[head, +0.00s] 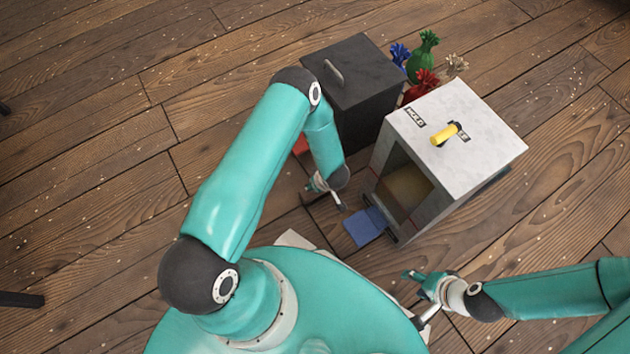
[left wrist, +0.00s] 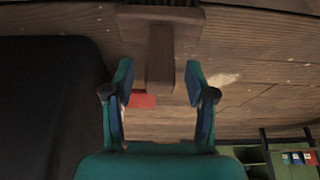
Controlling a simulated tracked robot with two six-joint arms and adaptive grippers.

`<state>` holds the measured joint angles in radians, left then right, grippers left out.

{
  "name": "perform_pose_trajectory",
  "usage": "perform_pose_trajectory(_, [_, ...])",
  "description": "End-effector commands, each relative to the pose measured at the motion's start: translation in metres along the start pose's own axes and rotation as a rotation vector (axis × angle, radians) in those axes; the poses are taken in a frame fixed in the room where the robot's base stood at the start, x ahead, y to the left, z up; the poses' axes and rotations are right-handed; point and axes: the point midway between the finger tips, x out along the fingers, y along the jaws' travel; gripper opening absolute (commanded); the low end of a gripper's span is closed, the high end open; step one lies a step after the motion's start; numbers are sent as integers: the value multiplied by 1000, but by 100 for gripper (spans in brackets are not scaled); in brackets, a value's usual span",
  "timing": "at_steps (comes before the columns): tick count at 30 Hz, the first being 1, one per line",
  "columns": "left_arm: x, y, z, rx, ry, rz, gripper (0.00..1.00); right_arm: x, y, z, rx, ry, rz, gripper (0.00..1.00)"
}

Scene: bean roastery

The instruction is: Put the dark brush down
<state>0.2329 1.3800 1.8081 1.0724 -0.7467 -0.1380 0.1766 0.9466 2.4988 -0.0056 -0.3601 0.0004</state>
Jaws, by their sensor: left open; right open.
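The dark brush (left wrist: 160,55) shows in the left wrist view as a brown T-shaped piece with a wide head at the top and a handle pointing down. My left gripper (left wrist: 158,82) is open, with one finger on each side of the handle's end. I see gaps between handle and fingers. In the head view my left gripper (head: 325,190) is low, left of the pale box; I cannot make out the brush there. My right gripper (head: 424,278) is open, low in front of the pale box, with nothing visible in it.
A pale box (head: 460,110) with an open front and yellow handle (head: 445,134) stands beside a dark box (head: 350,80). A blue pad (head: 364,226) lies before its opening. Colourful tied bags (head: 424,55) stand behind. A red patch (left wrist: 143,100) lies near the brush.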

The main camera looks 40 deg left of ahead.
Motion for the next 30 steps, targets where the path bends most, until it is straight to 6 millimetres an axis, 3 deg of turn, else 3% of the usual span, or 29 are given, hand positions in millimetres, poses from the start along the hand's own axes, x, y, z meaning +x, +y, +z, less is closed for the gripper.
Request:
perform_pose_trajectory(1, [-16, 1, -2, 3, 1, 2, 56, -9, -3, 0, 0, 0, 0, 52])
perform_pose_trajectory(6, [-50, 1, -2, 3, 1, 2, 56, -21, -8, 0, 0, 0, 0, 52])
perform_pose_trajectory(17, [-87, 3, 4, 60, -32, 44, 56, -30, -11, 0, 0, 0, 0, 52])
perform_pose_trajectory(23, [-127, 2, 31, 335, -192, 225, 56, -29, -10, 0, 0, 0, 0, 52])
perform_pose_trajectory(30, [-200, -39, 81, 746, -437, 434, 56, -29, -10, 0, 0, 0, 0, 52])
